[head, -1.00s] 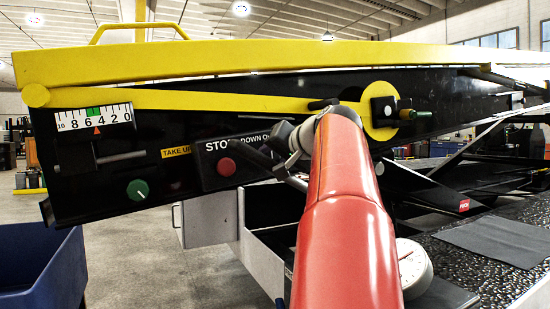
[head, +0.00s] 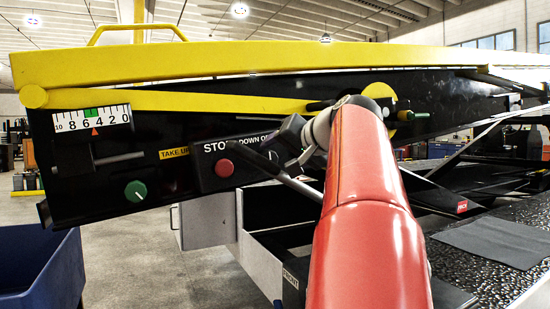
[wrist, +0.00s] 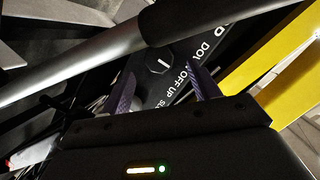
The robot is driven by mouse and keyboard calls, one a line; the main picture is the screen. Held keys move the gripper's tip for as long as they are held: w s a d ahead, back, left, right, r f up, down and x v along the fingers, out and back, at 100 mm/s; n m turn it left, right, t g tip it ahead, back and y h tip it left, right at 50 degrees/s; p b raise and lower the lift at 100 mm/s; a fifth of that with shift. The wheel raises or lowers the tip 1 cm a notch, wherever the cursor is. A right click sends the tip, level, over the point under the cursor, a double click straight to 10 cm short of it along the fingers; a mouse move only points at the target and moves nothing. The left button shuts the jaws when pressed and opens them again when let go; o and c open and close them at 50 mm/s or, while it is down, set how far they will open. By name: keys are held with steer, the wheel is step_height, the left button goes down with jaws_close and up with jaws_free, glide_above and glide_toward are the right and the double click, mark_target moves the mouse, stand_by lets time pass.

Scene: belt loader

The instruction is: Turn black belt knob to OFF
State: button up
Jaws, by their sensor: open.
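The black belt knob (wrist: 158,65) shows in the wrist view as a dark round knob with a white pointer line, on a black panel lettered DOWN, OFF and UP. My gripper (wrist: 163,88) is open, its two purple-grey fingers apart, with the knob in view between and beyond their tips. I cannot tell whether a finger touches it.
A grey bar with a black end (wrist: 85,65) crosses the wrist view near the knob. A yellow rail (head: 220,63) runs above the panel. A green knob (head: 136,191) sits at lower left on the loader's side. A blue bin (head: 42,268) stands at the left.

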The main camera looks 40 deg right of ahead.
steer(key=v, duration=0.3)
steer(key=shift+s, duration=0.2)
stand_by(0.4)
